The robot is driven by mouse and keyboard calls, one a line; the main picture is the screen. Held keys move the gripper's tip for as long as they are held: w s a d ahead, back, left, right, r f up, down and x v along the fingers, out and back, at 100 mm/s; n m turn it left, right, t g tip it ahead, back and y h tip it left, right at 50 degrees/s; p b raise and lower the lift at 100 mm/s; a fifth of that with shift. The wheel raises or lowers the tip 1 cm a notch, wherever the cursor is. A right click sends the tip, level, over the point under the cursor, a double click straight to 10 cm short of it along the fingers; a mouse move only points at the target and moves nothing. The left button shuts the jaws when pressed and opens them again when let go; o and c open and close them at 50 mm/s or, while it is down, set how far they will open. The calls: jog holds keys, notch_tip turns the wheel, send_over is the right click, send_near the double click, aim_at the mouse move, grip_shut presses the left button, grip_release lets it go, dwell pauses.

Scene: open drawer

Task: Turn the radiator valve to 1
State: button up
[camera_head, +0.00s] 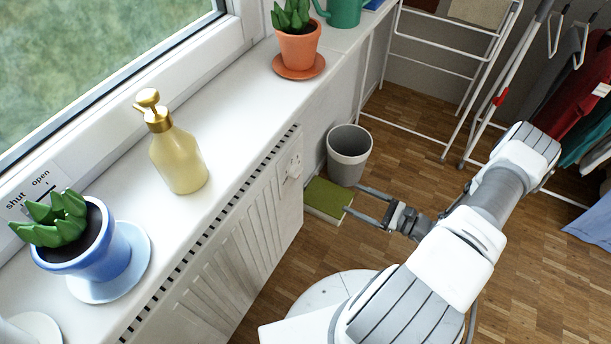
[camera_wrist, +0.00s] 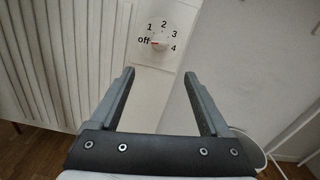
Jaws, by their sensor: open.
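The radiator valve (camera_head: 294,168) is a small white knob at the far end of the white radiator (camera_head: 215,245). In the wrist view its dial (camera_wrist: 160,38) faces me, marked off, 1, 2, 3 and 4. A red mark on it points left at "off". My gripper (camera_head: 355,199) is open and empty, to the right of the valve in the head view. In the wrist view its two fingers (camera_wrist: 159,73) reach toward the dial, which shows just beyond and between the tips. They appear apart from it.
A grey bin (camera_head: 349,158) and a green flat object (camera_head: 328,199) are near the valve on the floor. The windowsill above the radiator holds a soap dispenser (camera_head: 178,155) and potted plants. A drying rack (camera_head: 450,60) stands behind.

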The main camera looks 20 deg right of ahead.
aim_at(296, 172)
jog(key=b+x, duration=0.2)
jog(key=x, duration=1.4)
jog(key=shift+w+a, duration=0.25)
jog(key=shift+a, duration=0.05)
grip_shut()
jog(key=shift+m, duration=0.3)
jog(key=shift+s+a+m+p, duration=0.1)
jog(key=shift+m+p, duration=0.15)
jog(key=shift+m, duration=2)
jog(key=shift+s+m+p, duration=0.1)
jog(key=shift+m+p, duration=0.1)
jog(key=shift+m, duration=2.05)
